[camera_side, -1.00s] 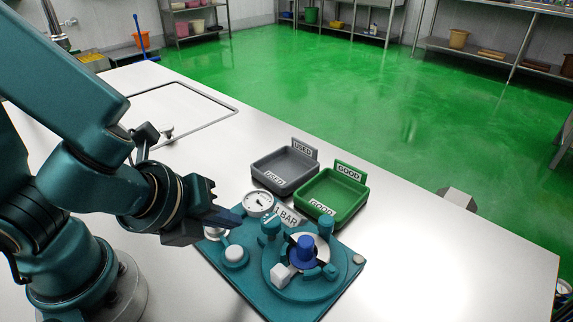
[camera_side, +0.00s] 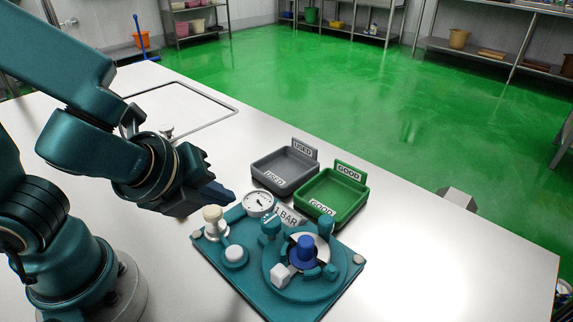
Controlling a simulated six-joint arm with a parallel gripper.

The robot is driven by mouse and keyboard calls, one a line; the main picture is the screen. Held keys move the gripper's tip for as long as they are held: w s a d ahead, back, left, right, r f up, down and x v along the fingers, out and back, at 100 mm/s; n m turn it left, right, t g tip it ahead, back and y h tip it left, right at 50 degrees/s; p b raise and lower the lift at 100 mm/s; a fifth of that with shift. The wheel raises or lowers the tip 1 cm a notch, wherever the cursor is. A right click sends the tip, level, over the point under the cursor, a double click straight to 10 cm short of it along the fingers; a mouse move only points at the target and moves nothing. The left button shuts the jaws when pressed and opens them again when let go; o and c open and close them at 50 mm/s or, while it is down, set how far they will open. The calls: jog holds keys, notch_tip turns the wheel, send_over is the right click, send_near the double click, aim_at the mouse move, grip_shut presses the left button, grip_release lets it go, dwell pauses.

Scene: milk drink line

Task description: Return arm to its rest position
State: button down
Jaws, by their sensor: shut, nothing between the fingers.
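My gripper (camera_side: 226,195) is shut and empty. It hangs above the table, just beyond the back left edge of the teal fixture plate (camera_side: 232,277), pointing right. The plate carries a round gauge (camera_side: 258,203), a "1 BAR" label (camera_side: 289,215), a white-topped knob (camera_side: 235,254) and a round teal housing with a blue knob (camera_side: 305,249) in its middle. A white block (camera_side: 281,275) sits at the front of the housing.
A grey tray (camera_side: 262,177) marked USED and a green tray (camera_side: 318,203) marked GOOD stand behind the plate. Both look empty. The white table (camera_side: 440,250) is clear to the right. A framed rectangular panel (camera_side: 185,108) lies at the back left.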

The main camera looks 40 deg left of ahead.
jog(key=a+n, duration=0.1)
jog(key=n, duration=0.1)
jog(key=a+r+n, duration=0.1)
jog(key=a+n, duration=0.1)
jog(key=a+r+n+y, duration=0.1)
jog(key=n, duration=0.1)
jog(key=shift+s+a+g, duration=0.3)
jog(key=shift+g, duration=0.1)
jog(key=s+n+h, duration=0.1)
jog(key=n, duration=0.4)
jog(key=s+d+r+n+h, duration=0.1)
jog(key=n, duration=0.5)
jog(key=s+r+n+g, duration=0.1)
jog(key=s+n, duration=0.1)
jog(key=n, duration=0.4)
jog(key=shift+d+r+h, duration=0.15)
jog(key=shift+d+h, duration=0.1)
jog(key=shift+h, duration=0.15)
dwell(0.3)
